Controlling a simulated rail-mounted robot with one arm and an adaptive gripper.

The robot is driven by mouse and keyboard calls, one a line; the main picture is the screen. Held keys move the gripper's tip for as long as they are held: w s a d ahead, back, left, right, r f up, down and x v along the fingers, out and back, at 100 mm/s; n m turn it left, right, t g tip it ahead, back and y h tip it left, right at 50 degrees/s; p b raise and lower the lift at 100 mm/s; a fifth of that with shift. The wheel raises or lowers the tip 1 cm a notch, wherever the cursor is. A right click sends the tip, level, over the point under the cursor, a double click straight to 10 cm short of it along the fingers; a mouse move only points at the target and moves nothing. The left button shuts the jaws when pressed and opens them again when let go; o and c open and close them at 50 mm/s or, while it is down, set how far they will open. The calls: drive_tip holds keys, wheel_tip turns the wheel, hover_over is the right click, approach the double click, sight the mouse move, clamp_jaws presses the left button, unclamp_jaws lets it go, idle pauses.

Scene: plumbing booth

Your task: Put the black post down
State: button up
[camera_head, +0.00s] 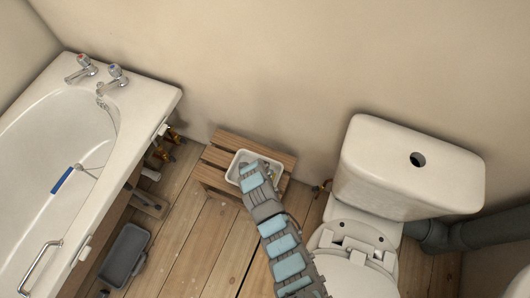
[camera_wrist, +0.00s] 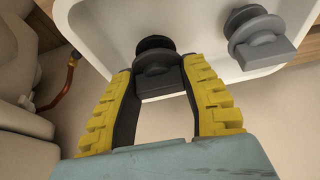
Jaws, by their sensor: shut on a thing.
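My gripper (camera_wrist: 158,72) has yellow fingers with dark inner pads, and its tips close around the black post (camera_wrist: 155,47). The post has a round ribbed head and a blocky lower part, and it shows over the white tray (camera_wrist: 100,38). I cannot tell whether it touches the tray floor. A similar grey post (camera_wrist: 262,42) is in the tray to the right, apart from my gripper. In the head view the tray (camera_head: 233,168) sits on a slatted wooden stool (camera_head: 225,150); my arm and gripper (camera_head: 252,174) cover part of it, and the black post is hidden there.
The bathtub (camera_head: 110,165) stands at the left and the toilet (camera_head: 385,185) at the right. A grey bin (camera_head: 124,255) lies on the wooden floor (camera_head: 200,245) by the tub. The wall (camera_head: 260,85) is close behind the stool.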

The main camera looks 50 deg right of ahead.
drive_tip(key=shift+f, duration=0.15)
drive_tip(key=o, duration=1)
drive_tip(key=shift+a+r, duration=0.1)
drive_tip(key=shift+r, duration=0.35)
drive_tip(key=p+v, duration=0.4)
drive_tip(key=v, duration=0.7)
drive_tip(key=shift+r, duration=0.15)
